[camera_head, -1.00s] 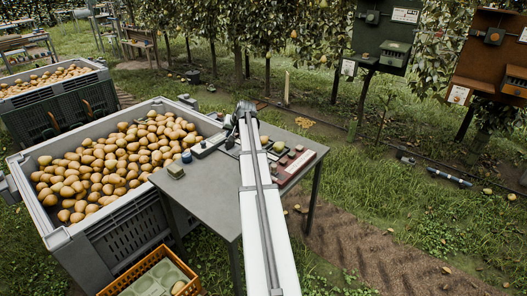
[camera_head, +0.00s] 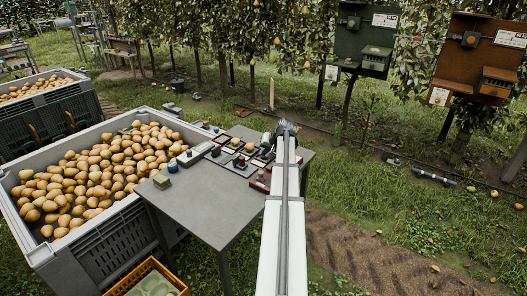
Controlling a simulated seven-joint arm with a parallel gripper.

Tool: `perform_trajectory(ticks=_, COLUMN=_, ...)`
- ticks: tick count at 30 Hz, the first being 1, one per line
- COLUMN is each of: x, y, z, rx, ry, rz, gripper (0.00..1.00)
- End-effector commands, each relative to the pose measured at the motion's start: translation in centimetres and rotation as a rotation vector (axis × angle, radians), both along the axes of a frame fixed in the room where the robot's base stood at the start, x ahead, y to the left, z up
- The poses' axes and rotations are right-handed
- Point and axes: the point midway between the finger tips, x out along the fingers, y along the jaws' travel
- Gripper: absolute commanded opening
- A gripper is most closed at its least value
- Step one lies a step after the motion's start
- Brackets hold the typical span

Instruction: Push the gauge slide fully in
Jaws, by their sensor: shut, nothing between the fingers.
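A grey table (camera_head: 203,205) carries several small fittings towards its far side. I cannot tell for certain which fitting is the gauge slide. My gripper (camera_head: 270,140) is at the far right of the table, small and partly hidden by my arm's end. It is shut with nothing seen in it. Whether it touches anything is unclear.
A large grey bin of pears (camera_head: 58,245) stands against the table's left side. An orange crate (camera_head: 146,276) is at the front. The table's near part is bare.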

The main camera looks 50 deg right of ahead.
Motion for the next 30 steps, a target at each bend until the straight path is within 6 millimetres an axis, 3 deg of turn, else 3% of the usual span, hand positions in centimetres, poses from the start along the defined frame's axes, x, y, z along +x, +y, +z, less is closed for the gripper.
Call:
perform_trajectory(ticks=12, x=4.4, y=-0.9, z=-5.9, rx=0.0, ry=0.001, rz=0.001, gripper=0.0)
perform_trajectory(ticks=21, x=7.2, y=0.8, z=-5.7, rx=-0.002, ry=0.0, rz=0.0, gripper=0.0)
perform_trajectory(ticks=30, x=7.6, y=1.0, z=-5.7, rx=-0.001, ry=0.0, rz=-0.001, gripper=0.0)
